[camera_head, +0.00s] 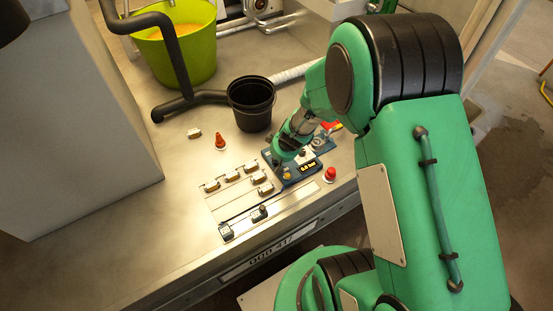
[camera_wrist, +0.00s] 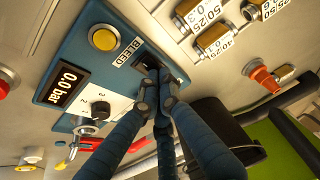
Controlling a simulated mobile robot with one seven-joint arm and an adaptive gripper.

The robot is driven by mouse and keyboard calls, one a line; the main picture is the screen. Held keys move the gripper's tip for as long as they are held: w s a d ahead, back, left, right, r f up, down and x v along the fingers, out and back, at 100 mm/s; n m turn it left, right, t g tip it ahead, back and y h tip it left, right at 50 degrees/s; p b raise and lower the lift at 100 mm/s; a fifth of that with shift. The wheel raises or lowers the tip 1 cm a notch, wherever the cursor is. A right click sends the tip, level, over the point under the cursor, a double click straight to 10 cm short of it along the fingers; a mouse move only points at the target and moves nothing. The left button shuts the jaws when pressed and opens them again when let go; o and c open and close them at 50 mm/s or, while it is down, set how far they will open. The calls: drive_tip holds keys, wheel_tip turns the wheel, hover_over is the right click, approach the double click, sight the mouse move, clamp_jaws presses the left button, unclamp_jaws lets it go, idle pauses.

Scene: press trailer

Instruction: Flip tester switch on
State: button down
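The blue tester (camera_head: 289,179) sits on the metal bench in the head view. In the wrist view its panel (camera_wrist: 78,42) fills the upper left. Its display (camera_wrist: 62,86) reads 0.0 bar. A yellow button (camera_wrist: 103,38) sits beside the BLEED label. A dark switch (camera_wrist: 146,64) is at the panel's end, partly covered by my fingertips, so its position cannot be read. My gripper (camera_wrist: 156,91) has its fingertips drawn together, with nothing visible between them. The tips are at or just above the switch; contact cannot be told. In the head view my wrist hides the tips.
A black bucket (camera_head: 252,116), a green bucket (camera_head: 205,60) and dark pipes (camera_head: 170,45) stand behind the tester. A red button (camera_head: 330,173) is to its right. Several brass weights (camera_head: 232,176) lie left of it. An orange-red cone-shaped object (camera_head: 220,141) stands nearby.

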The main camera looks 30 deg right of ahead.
drive_tip(key=r, duration=0.1)
drive_tip(key=r+p, duration=0.1)
drive_tip(key=r, duration=0.1)
drive_tip(key=r+p, duration=0.1)
drive_tip(key=r, duration=0.1)
drive_tip(key=shift+s, duration=0.4)
drive_tip(key=s+p+v, duration=0.1)
drive_tip(key=p+v, duration=0.1)
drive_tip(key=v, duration=0.7)
drive_tip(key=shift+f+p, duration=0.25)
drive_tip(key=shift+p, duration=0.05)
drive_tip(key=shift+w, duration=0.1)
